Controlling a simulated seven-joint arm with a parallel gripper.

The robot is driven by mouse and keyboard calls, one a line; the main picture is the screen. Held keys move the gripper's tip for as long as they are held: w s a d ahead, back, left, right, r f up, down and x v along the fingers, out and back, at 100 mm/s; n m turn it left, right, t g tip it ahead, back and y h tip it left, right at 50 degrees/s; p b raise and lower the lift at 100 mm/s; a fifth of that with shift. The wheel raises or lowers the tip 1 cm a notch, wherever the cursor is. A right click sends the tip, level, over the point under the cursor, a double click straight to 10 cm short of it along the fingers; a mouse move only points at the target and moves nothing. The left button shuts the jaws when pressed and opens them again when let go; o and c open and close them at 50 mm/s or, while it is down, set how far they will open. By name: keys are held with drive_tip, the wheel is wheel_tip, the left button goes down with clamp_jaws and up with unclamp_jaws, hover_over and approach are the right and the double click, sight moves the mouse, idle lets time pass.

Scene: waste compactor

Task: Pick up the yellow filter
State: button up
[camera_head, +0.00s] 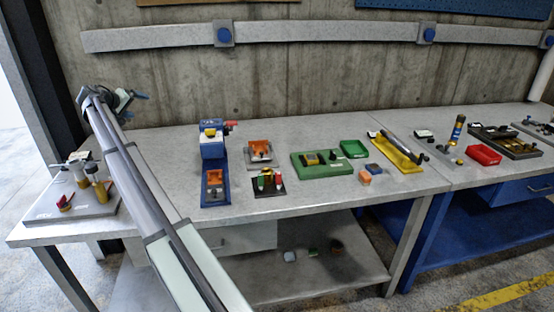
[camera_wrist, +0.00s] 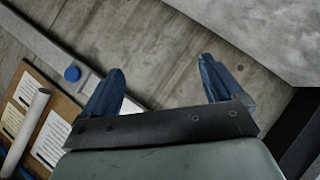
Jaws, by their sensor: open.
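I cannot tell for sure which thing is the yellow filter. A small yellow piece (camera_head: 210,132) sits on the blue machine (camera_head: 212,150) left of centre. My gripper (camera_head: 136,97) is raised at the upper left, above and apart from the table things. In the wrist view my gripper (camera_wrist: 160,84) has its two blue fingers spread, with nothing between them. That view shows no yellow filter.
A green tray (camera_head: 322,173), a yellow stand (camera_head: 397,156) and a red bin (camera_head: 484,155) stand farther right. The concrete wall (camera_head: 300,75) with its rail (camera_head: 310,35) is behind. Bare tabletop lies between the grey plate and the blue machine.

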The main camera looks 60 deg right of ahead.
drive_tip(key=s+d+f+m+g+y, duration=0.1)
drive_tip(key=s+d+f+m+g, duration=0.1)
drive_tip(key=s+d, duration=1)
drive_tip(key=s+d+f+m+g, duration=0.2)
drive_tip(key=s+d, duration=0.6)
drive_tip(key=d, duration=0.7)
drive_tip(key=s+d+f+m+g+y, duration=0.1)
drive_tip(key=s+d+f+m, duration=0.1)
drive_tip(key=s+d, duration=0.95)
drive_tip(key=m+g+y, duration=0.3)
drive_tip(key=m+y, duration=0.3)
drive_tip(key=m, duration=1)
approach(311, 157)
drive_tip(key=x, duration=0.2)
drive_tip(key=shift+f, duration=0.4)
drive_tip(key=shift+d+x, duration=0.1)
drive_tip(key=shift+x, duration=1.4)
drive_tip(key=shift+d+x, duration=0.15)
drive_tip(key=shift+x, duration=1.3)
drive_tip(key=shift+r, duration=0.15)
drive_tip(key=shift+c, duration=0.2)
